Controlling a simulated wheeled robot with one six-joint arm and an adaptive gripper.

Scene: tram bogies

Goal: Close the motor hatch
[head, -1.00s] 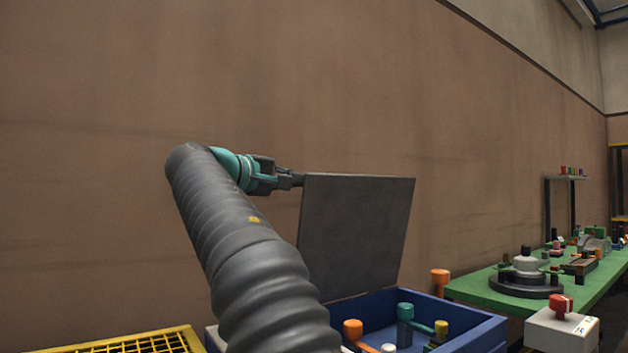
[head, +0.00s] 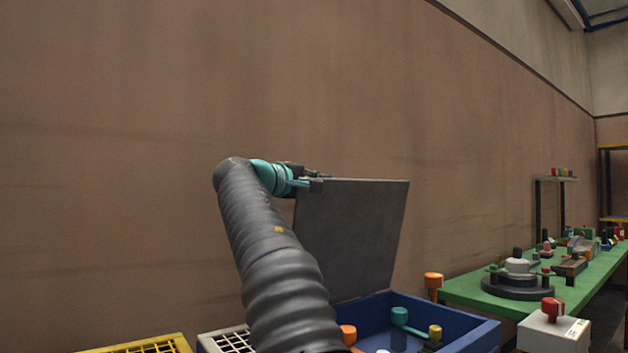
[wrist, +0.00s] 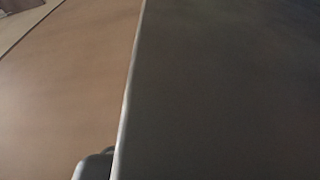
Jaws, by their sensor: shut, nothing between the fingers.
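The motor hatch (head: 355,235) is a flat dark grey panel standing raised, tilted slightly back, at the rear of a blue box (head: 455,317). My gripper (head: 322,183) is shut and empty at the hatch's upper left corner in the head view. Whether it touches the panel I cannot tell. In the wrist view the hatch (wrist: 225,90) fills the right side, its pale edge running down the middle. A small part of a finger (wrist: 95,165) shows at the bottom beside that edge.
Inside the box are an orange knob (head: 348,333) and a teal fitting (head: 399,318). A green table (head: 455,290) with several parts stands at the right, a white box with a red knob (head: 552,310) before it. Yellow grating (head: 150,345) lies at lower left. A brown wall is behind.

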